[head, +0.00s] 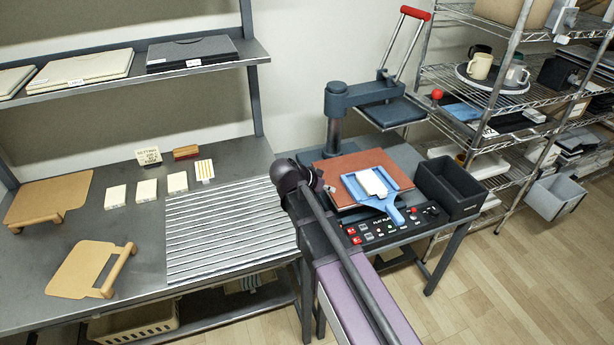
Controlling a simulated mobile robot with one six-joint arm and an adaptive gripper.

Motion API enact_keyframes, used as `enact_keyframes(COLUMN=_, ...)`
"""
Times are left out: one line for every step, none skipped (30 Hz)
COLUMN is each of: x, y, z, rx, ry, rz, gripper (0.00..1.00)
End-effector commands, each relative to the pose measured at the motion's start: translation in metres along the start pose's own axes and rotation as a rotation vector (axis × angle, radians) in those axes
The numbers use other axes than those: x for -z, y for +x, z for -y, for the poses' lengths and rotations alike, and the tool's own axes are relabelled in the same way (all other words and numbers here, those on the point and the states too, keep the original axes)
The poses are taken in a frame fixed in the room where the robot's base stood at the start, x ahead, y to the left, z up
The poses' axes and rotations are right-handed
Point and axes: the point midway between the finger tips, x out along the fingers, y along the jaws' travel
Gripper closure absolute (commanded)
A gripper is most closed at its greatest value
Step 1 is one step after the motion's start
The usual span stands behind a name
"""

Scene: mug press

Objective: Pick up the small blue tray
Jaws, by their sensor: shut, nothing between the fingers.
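A small blue tray (398,182) with a short handle (396,214) lies on the reddish-brown pad of the press, its handle pointing toward the front control panel. A white piece (371,183) lies in it. Another flat blue item (462,113) lies on the wire rack at the right; I cannot tell what it is. My arm reaches up from the bottom of the head view, and its elbow is just left of the brown pad. My gripper does not show in this view.
The press head (394,113) is swung to the back right, clear of the pad (337,165). A black bin (449,188) stands right of the tray. A control panel (393,228) is in front. The left bench (60,240) holds wooden boards and small blocks.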

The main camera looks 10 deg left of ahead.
Motion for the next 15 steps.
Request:
enact_keyframes(x=0.011, y=-0.004, z=-0.022, rx=-0.004, ry=-0.025, rz=0.042, gripper=1.00)
enact_keyframes(x=0.013, y=-0.003, z=-0.030, rx=-0.003, ry=-0.043, rz=0.066, gripper=1.00)
enact_keyframes(x=0.016, y=-0.001, z=-0.041, rx=-0.001, ry=-0.066, rz=0.099, gripper=1.00)
enact_keyframes(x=0.018, y=-0.001, z=-0.049, rx=0.001, ry=-0.084, rz=0.123, gripper=1.00)
enact_keyframes(x=0.019, y=0.000, z=-0.057, rx=0.005, ry=-0.101, rz=0.148, gripper=1.00)
enact_keyframes(x=0.021, y=0.000, z=-0.067, rx=0.011, ry=-0.124, rz=0.180, gripper=1.00)
enact_keyframes(x=0.023, y=0.000, z=-0.075, rx=0.017, ry=-0.140, rz=0.204, gripper=1.00)
enact_keyframes(x=0.025, y=0.001, z=-0.083, rx=0.023, ry=-0.156, rz=0.227, gripper=1.00)
enact_keyframes(x=0.027, y=0.000, z=-0.093, rx=0.033, ry=-0.179, rz=0.257, gripper=1.00)
enact_keyframes(x=0.028, y=0.000, z=-0.101, rx=0.042, ry=-0.194, rz=0.280, gripper=1.00)
enact_keyframes(x=0.030, y=-0.001, z=-0.108, rx=0.052, ry=-0.210, rz=0.303, gripper=1.00)
enact_keyframes(x=0.032, y=-0.002, z=-0.119, rx=0.065, ry=-0.231, rz=0.332, gripper=1.00)
enact_keyframes(x=0.033, y=-0.004, z=-0.126, rx=0.076, ry=-0.246, rz=0.353, gripper=1.00)
enact_keyframes(x=0.034, y=-0.005, z=-0.134, rx=0.088, ry=-0.261, rz=0.375, gripper=1.00)
enact_keyframes(x=0.036, y=-0.007, z=-0.143, rx=0.105, ry=-0.281, rz=0.403, gripper=1.00)
